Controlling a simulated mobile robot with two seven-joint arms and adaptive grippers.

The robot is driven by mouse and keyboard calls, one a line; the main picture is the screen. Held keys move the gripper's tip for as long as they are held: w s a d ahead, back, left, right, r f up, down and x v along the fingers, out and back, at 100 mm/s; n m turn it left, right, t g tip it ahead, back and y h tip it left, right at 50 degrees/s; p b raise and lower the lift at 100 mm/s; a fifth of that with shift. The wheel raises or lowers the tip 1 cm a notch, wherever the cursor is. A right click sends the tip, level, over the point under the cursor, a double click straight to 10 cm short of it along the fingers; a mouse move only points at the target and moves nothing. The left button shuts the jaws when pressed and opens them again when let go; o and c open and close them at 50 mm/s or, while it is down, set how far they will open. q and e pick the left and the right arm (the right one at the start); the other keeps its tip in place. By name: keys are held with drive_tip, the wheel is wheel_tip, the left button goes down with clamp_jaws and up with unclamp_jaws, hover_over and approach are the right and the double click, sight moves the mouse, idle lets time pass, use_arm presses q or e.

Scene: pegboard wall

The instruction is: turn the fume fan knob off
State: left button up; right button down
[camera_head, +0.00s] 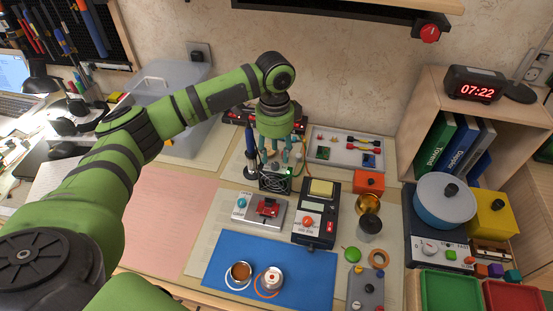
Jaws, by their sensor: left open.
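The fume fan appears to be the small black box with a round fan grille (274,183) in the middle of the bench. A small green light shows near its top right edge. My left gripper (275,162) points down just above and behind this box, with its teal fingers apart and nothing seen between them. The fingers cover part of the box's top, and I cannot make out its knob or how it is turned. I cannot tell if the fingers touch the box. My right gripper is not in view.
A soldering iron (250,145) stands close left of the gripper. A grey box with a teal knob (242,202) and a black unit with an orange knob (308,222) stand in front. A tray of parts (318,157) lies right. The blue mat (305,282) is partly clear.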

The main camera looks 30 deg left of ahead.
sight(275, 164)
use_arm(q)
wheel_tip(275, 164, down, 3)
drive_tip(key=shift+f, duration=0.4)
clamp_jaws()
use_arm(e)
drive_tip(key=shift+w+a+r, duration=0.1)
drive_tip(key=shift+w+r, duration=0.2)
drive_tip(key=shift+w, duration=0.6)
use_arm(q)
drive_tip(key=shift+p, duration=0.3)
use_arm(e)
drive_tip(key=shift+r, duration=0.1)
use_arm(q)
drive_tip(key=shift+r+p, duration=0.15)
drive_tip(key=shift+p, duration=0.3)
drive_tip(key=n+p, duration=0.8)
drive_tip(key=p, duration=0.3)
drive_tip(key=shift+s+p, duration=0.1)
drive_tip(key=shift+p, duration=0.3)
drive_tip(key=shift+n+p, duration=1.6)
drive_tip(key=shift+n, duration=0.4)
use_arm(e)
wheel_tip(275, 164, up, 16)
use_arm(q)
drive_tip(key=shift+f, duration=0.2)
